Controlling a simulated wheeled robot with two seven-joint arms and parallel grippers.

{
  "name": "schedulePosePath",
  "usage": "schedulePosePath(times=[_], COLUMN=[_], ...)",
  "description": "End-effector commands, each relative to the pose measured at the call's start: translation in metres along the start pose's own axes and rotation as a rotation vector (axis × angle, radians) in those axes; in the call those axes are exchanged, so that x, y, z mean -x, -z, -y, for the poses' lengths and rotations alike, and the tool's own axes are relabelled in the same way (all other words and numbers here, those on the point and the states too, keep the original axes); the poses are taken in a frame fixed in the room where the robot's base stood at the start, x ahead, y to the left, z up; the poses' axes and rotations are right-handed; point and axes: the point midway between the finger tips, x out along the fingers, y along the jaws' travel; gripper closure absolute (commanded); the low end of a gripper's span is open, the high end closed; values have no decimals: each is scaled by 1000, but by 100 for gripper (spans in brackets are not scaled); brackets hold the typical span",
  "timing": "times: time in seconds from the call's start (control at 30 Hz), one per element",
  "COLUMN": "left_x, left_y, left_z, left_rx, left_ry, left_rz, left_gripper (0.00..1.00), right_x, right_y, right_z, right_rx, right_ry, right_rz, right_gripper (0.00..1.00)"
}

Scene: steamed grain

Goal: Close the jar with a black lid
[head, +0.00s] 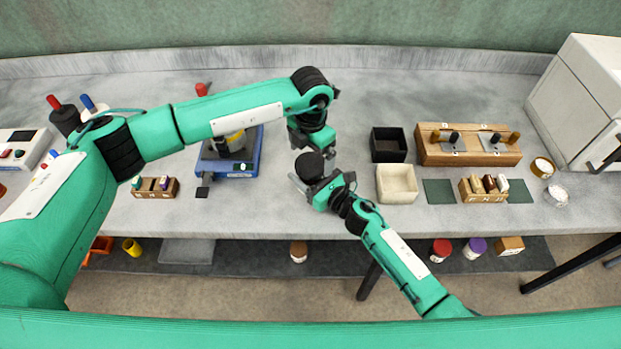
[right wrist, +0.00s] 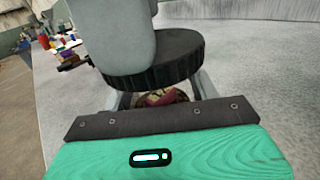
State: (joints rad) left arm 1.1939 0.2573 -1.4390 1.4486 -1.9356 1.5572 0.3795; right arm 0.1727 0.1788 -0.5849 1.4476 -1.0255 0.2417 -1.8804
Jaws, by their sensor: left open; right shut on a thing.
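The black lid (head: 309,165) is a round, ridged disc near the middle of the counter's front part. In the right wrist view the lid (right wrist: 165,62) lies over a jar with reddish-brown contents (right wrist: 163,97). Most of the jar is hidden, and I cannot tell whether the lid is fully seated. My right gripper (head: 308,186) is shut on the jar, just below the lid. My left gripper (head: 316,147) is open, right above and behind the lid. A large grey finger (right wrist: 122,40) covers part of the lid in the right wrist view; I cannot tell if it touches.
A black box (head: 388,144) and a cream box (head: 397,197) stand to the right, with a wooden rack (head: 435,150) beyond. A blue device (head: 217,164) stands left, beneath my left arm. The counter's front edge runs close to my right gripper.

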Motion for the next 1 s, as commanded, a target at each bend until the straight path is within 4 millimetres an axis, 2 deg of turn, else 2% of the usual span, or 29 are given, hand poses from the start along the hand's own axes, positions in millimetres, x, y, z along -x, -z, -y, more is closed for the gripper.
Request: schedulePosePath(times=[0.2, 0.4, 0.6, 0.87, 0.9, 1.0], left_x=[49, 83, 95, 96, 96, 96], left_y=[-1, -1, 0, 0, 0, 0], left_z=[-1, 0, 0, 0, 0, 0], left_rx=[-1, 0, 0, 0, 0, 0], left_ry=[-2, -1, 0, 0, 0, 0], left_rz=[3, 3, 0, 0, 0, 0], left_gripper=[4, 4, 4, 4, 4, 4], right_x=[0, 0, 0, 0, 0, 0], right_y=[0, 0, 0, 0, 0, 0], right_z=[0, 0, 0, 0, 0, 0], right_rx=[0, 0, 0, 0, 0, 0], right_ry=[0, 0, 0, 0, 0, 0], right_rz=[0, 0, 0, 0, 0, 0], right_gripper=[100, 100, 100, 100, 32, 14])
